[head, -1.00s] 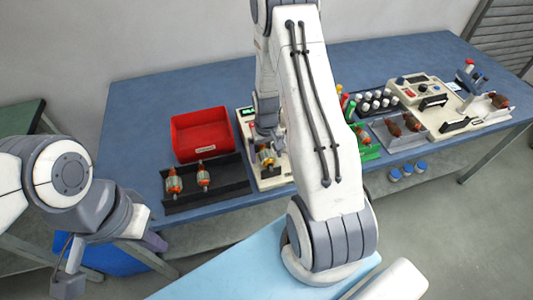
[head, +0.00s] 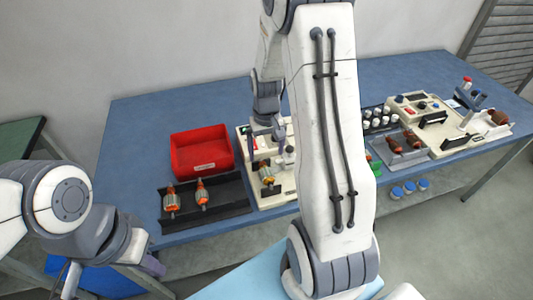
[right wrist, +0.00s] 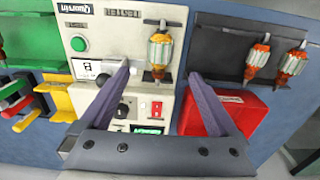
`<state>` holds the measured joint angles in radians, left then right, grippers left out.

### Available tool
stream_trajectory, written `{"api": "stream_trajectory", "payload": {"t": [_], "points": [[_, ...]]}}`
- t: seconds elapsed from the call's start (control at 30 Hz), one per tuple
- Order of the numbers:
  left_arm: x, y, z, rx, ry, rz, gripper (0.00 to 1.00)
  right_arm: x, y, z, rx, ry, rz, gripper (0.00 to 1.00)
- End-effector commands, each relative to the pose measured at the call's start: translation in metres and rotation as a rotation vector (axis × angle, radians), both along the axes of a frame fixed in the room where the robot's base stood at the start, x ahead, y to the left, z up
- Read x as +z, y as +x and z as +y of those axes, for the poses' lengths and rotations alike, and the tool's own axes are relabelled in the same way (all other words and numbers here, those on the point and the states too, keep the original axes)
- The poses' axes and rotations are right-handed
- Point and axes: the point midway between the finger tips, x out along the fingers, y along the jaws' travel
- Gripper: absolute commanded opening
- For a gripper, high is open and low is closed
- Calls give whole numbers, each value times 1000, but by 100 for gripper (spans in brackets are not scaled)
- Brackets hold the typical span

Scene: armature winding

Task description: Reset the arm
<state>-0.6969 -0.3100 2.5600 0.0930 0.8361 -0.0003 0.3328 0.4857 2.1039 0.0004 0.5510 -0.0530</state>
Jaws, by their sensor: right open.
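The winding machine (right wrist: 140,12), a cream box with a green button and small displays, stands mid-table; it also shows in the head view (head: 285,187). An armature (right wrist: 160,50) with copper-orange windings sits on it, also visible in the head view (head: 266,172). My right gripper (right wrist: 160,73) is open over the machine. Its two fingers are spread and the armature shows between them, with no visible grip on it. In the head view the right arm hides part of the machine. My left gripper (head: 150,265) hangs at the lower left, off the table; its jaws are unclear.
A red bin (head: 201,152) stands behind a black tray (head: 232,192) with two armatures left of the machine. At the right are a grey tray (head: 418,150) with armatures, white bottles and another cream machine (head: 455,128). Blue-capped jars (head: 410,187) sit below the table edge.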

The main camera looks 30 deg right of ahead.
Motion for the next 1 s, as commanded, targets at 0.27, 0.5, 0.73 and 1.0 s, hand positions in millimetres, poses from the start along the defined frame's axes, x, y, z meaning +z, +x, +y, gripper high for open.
{"api": "stream_trajectory", "payload": {"t": [0.27, 0.5, 0.73, 1.0], "points": [[0, 0, 0, 0, 0, 0, 0, 0, 0, 0, 0, 0, 0, 96], [0, 0, 0, 0, 0, 0, 0, 0, 0, 0, 0, 0, 0, 96], [0, 0, 0, 0, 0, 0, 0, 19, -1, 38, 86, 2, -11, 96], [0, 0, 0, 0, 0, 0, 0, 89, -69, 188, 481, 30, -39, 96]]}}
